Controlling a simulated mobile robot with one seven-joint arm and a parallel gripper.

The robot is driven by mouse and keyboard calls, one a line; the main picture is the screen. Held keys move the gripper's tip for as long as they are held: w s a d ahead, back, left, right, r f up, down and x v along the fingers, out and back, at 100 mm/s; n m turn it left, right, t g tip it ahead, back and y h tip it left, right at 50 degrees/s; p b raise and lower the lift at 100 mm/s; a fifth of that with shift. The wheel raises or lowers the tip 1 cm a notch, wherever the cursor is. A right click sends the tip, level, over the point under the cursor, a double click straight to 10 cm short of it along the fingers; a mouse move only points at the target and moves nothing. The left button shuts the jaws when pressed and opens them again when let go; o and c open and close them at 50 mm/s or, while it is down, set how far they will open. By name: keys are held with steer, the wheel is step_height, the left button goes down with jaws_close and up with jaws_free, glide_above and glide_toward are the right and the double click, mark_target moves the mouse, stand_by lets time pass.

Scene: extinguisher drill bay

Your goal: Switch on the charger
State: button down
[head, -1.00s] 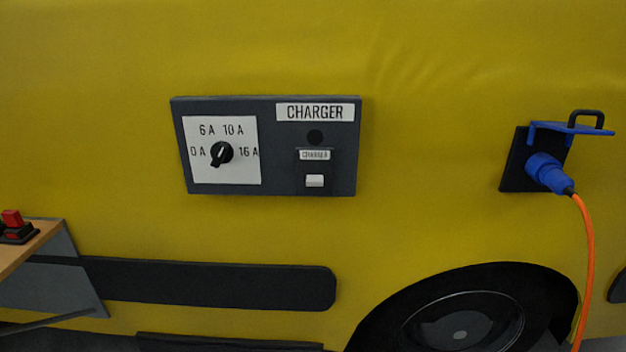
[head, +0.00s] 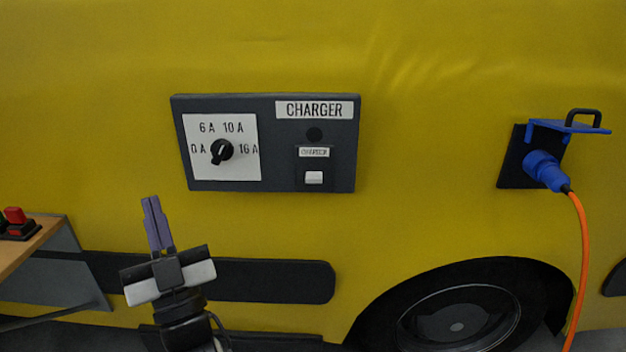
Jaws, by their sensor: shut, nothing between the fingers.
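The charger panel (head: 270,184) is a dark grey box on the yellow vehicle side, labelled CHARGER at its upper right. Its left part has a white plate with a black rotary knob (head: 222,151), marked 0 A, 6 A, 10 A and 16 A. The knob's white mark points to the upper right, toward the 10 A side. On the right are a dark round lamp (head: 314,134), a small CHARGER label and a white rocker switch (head: 314,178). My gripper (head: 150,200) is shut and empty, fingers pointing up, below and left of the panel. It appears apart from the panel.
A blue plug (head: 545,172) with an orange cable (head: 581,260) sits in a socket at the right. A wooden shelf (head: 40,240) with a red switch (head: 15,215) juts in at the left. A black bumper strip (head: 280,280) and a wheel (head: 460,315) lie below.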

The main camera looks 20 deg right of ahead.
steer(key=d+f+m+g+h, duration=0.1)
steer(key=d+f+m+h, duration=0.1)
steer(key=d+f+h, duration=0.2)
steer(key=d+f+m+g+h, duration=0.2)
steer(key=d+f+h, duration=0.2)
steer(key=d, duration=0.7)
steer(key=w+d+f+m+g+h, duration=0.1)
steer(key=d+f+m+g+h, duration=0.1)
steer(key=d+f+h, duration=0.2)
steer(key=d+h, duration=0.1)
steer(key=d, duration=0.2)
steer(key=shift+d+f+p, duration=0.3)
steer(key=shift+p, duration=0.1)
steer(key=shift+w, duration=0.1)
glide_toward(313, 171)
steer(key=x, duration=0.6)
steer(key=shift+p, duration=0.3)
steer(key=shift+w+d+r, duration=0.15)
steer(key=shift+w, duration=0.25)
